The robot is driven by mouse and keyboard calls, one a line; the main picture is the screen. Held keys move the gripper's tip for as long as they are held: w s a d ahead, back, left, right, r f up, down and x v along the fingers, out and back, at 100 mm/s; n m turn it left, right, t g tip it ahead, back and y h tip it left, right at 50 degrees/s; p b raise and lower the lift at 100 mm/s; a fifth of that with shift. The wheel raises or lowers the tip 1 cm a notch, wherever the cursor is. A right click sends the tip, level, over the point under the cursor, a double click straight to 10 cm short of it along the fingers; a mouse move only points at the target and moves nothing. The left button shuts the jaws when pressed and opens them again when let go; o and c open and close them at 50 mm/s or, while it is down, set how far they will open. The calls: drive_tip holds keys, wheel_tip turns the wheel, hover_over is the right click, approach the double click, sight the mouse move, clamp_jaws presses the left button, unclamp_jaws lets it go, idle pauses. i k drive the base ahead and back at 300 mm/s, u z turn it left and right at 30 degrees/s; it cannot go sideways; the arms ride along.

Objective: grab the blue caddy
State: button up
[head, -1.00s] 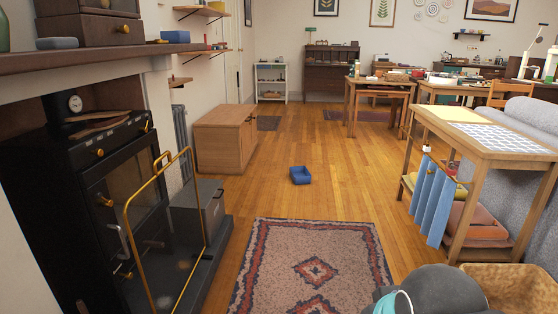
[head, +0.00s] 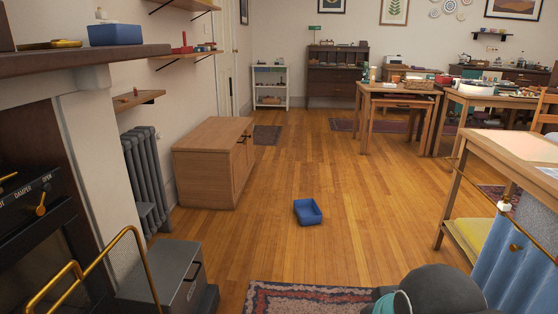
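A blue caddy (head: 308,212), a small open-topped box, sits upright on the wooden floor near the middle of the head view. It looks empty, and nothing touches it. My gripper is not in view; only a rounded grey and teal part of my own arm shows at the bottom right, nearer than the caddy.
A wooden cabinet (head: 213,162) stands left of the caddy. A patterned rug (head: 300,297) lies in front, with a grey metal box (head: 165,277) to its left. A wooden side table (head: 500,150) stands right. A blue box (head: 115,35) sits on the mantel. Floor around the caddy is clear.

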sight(308, 213)
drive_tip(key=i, duration=2.55)
drive_tip(key=z, duration=0.8)
